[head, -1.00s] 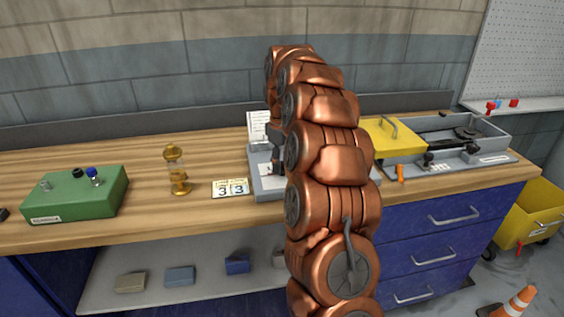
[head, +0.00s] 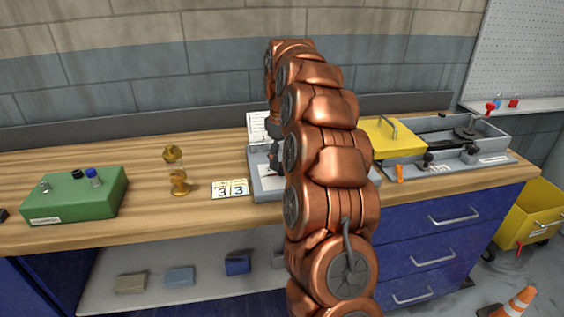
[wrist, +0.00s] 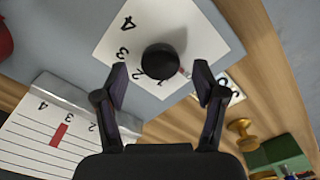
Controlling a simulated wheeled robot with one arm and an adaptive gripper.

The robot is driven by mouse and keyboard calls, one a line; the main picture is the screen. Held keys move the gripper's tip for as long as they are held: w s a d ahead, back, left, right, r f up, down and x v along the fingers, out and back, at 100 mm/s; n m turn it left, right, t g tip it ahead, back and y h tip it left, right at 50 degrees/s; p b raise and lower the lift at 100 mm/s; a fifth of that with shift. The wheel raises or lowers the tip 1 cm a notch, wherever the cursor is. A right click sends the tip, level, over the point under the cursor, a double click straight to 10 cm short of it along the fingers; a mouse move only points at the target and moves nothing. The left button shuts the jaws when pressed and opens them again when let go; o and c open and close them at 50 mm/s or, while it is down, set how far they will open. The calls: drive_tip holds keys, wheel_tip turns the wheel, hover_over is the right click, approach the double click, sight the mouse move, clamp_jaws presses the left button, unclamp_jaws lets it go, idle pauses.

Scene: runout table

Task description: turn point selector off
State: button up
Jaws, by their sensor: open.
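The point selector is a round black knob (wrist: 161,61) on a white dial card (wrist: 133,48) with printed numbers, of which 4, 3 and 2 show in the wrist view. A small red mark shows beside the knob. My gripper (wrist: 160,72) is open, with one fingertip on each side of the knob's near edge. The fingers look apart from the knob; their height over it is hard to tell. In the head view the grey selector panel (head: 266,188) shows left of my arm, which hides most of it and the knob.
A lined white sheet with a red mark (wrist: 58,135) stands beside the panel. Number cards (head: 230,189), a brass oiler (head: 178,182) and a green box (head: 75,197) stand to the left. A yellow lid (head: 392,140) and grey tray (head: 450,163) lie to the right.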

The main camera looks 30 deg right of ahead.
sight(282, 166)
wheel_tip(282, 166, up, 5)
drive_tip(key=shift+f, duration=0.1)
drive_tip(key=shift+r, duration=0.45)
drive_tip(key=shift+a, duration=0.1)
drive_tip(key=s+a+r+m+p, duration=0.1)
drive_tip(key=s+a+r+p, duration=0.1)
drive_tip(key=s+a, duration=1.35)
drive_tip(key=s+a+f+m, duration=0.1)
drive_tip(key=s+a+f, duration=0.1)
drive_tip(key=s, duration=0.5)
drive_tip(key=s+a+f+m+g+p, duration=0.1)
drive_tip(key=s+a+f, duration=0.2)
drive_tip(key=s, duration=0.5)
drive_tip(key=s+a+f+m+p, duration=0.1)
drive_tip(key=s+a+f, duration=0.1)
drive_tip(key=s, duration=0.6)
drive_tip(key=shift+a+f+g, duration=0.3)
drive_tip(key=shift+a+g, duration=0.1)
drive_tip(key=shift+a, duration=0.45)
